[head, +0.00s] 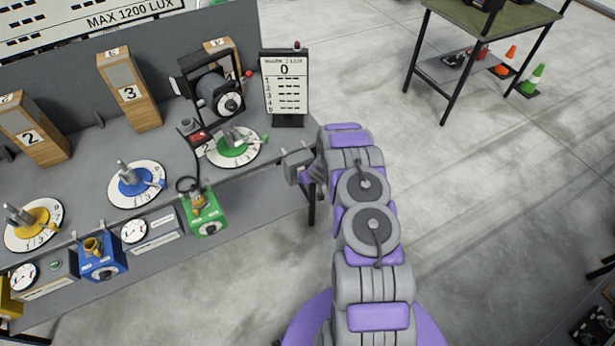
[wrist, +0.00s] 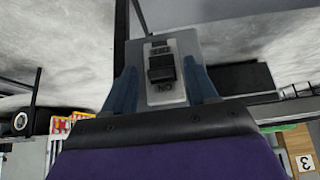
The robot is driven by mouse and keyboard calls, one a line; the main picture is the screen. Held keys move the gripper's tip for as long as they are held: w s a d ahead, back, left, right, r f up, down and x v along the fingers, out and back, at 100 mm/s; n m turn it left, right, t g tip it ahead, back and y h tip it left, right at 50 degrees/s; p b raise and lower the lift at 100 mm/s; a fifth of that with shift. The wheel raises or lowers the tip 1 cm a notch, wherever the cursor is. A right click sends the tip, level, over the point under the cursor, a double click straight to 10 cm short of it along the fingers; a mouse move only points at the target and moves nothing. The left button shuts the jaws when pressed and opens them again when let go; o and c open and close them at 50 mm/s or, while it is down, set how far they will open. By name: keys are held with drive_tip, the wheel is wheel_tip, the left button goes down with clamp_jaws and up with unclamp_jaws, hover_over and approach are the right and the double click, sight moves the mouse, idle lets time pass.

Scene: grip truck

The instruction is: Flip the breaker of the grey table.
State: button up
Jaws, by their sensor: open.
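The grey table (head: 88,182) stands at the left in the head view. The breaker, a small grey box (head: 297,163), is at its right end. The wrist view shows the breaker's pale grey plate (wrist: 177,99) with a black switch (wrist: 161,69) and lettering that reads upside down as ON. My gripper (wrist: 164,85) is open, with one finger on each side of the plate in the picture. I cannot tell whether the fingers touch it. In the head view my gripper (head: 316,172) is beside the breaker, partly hidden by my arm.
On the table are a score board (head: 286,85), a black lamp device (head: 212,92), a green dial (head: 233,147), a blue dial (head: 136,183) and a yellow dial (head: 33,225). A green-topped table (head: 497,22) with cones stands at the back right.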

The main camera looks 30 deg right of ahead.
drive_tip(key=v, duration=1.7)
drive_tip(key=shift+d, duration=0.1)
drive_tip(key=shift+r, duration=0.1)
drive_tip(key=s+a+r+g+h+b, duration=0.1)
drive_tip(key=s+a+r+g+b, duration=0.2)
drive_tip(key=s+r, duration=0.45)
drive_tip(key=s+a+r+g+h+b, duration=0.15)
drive_tip(key=s+a+r, duration=0.3)
drive_tip(key=r, duration=0.55)
drive_tip(key=s+a+r+g+b, duration=0.1)
drive_tip(key=s+a, duration=0.3)
drive_tip(key=s, duration=0.5)
drive_tip(key=s+a+r+g+y+b, duration=0.1)
drive_tip(key=s+a+r+b, duration=0.1)
drive_tip(key=s, duration=0.7)
drive_tip(key=s+a+r+g+y+b, duration=0.1)
drive_tip(key=s+a+r, duration=0.3)
drive_tip(key=s, duration=0.6)
drive_tip(key=shift+a+g+b, duration=0.45)
drive_tip(key=shift+a, duration=0.8)
